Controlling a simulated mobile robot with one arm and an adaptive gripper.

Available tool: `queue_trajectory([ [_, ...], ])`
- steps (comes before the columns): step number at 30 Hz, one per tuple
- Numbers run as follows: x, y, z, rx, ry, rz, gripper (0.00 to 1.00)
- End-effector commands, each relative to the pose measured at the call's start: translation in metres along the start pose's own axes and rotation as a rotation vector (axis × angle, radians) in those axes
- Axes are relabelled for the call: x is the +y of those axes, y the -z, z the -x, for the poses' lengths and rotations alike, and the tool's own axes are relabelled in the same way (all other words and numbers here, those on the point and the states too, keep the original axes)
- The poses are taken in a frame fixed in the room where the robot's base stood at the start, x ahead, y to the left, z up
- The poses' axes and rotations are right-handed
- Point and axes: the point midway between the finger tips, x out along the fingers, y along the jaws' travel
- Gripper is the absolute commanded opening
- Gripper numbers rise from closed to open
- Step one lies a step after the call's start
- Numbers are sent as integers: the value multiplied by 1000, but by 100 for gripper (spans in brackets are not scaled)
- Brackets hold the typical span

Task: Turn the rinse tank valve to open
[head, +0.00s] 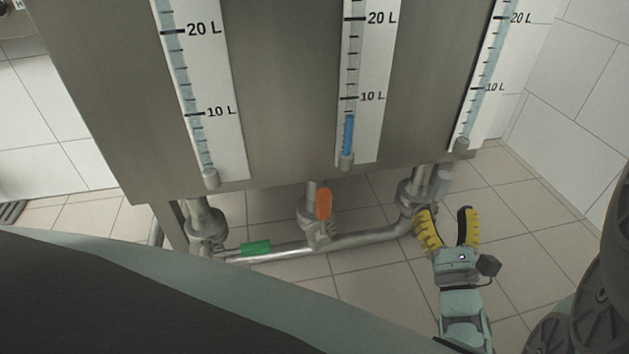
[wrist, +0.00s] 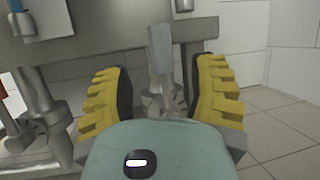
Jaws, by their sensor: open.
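Three valves sit under the steel tank body, and no label tells which is the rinse tank's. The right valve has a grey handle (head: 443,184) that stands upright; in the wrist view the grey handle (wrist: 160,50) shows upright between my fingers, farther ahead. The middle valve's orange handle (head: 324,204) is also upright. The left valve's green handle (head: 256,248) lies flat along the pipe. My gripper (head: 448,227), with yellow ribbed fingers, is open and empty just in front of the right valve. In the wrist view my gripper (wrist: 162,95) frames that valve, with no clear contact.
A horizontal pipe (head: 362,239) joins the valves low above the tiled floor. Level gauges hang on the steel tank front (head: 275,90); the middle gauge (head: 348,135) shows blue below 10 L. A tiled wall (head: 570,100) stands at right, with free floor before it.

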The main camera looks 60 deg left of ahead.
Motion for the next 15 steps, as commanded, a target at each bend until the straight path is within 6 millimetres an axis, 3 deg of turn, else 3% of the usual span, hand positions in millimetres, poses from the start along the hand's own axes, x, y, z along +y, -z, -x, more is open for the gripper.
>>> queue_trajectory([
  [6, -2, 1, 42, 5, 7, 1, 58],
  [15, -1, 0, 63, 0, 4, 1, 58],
])
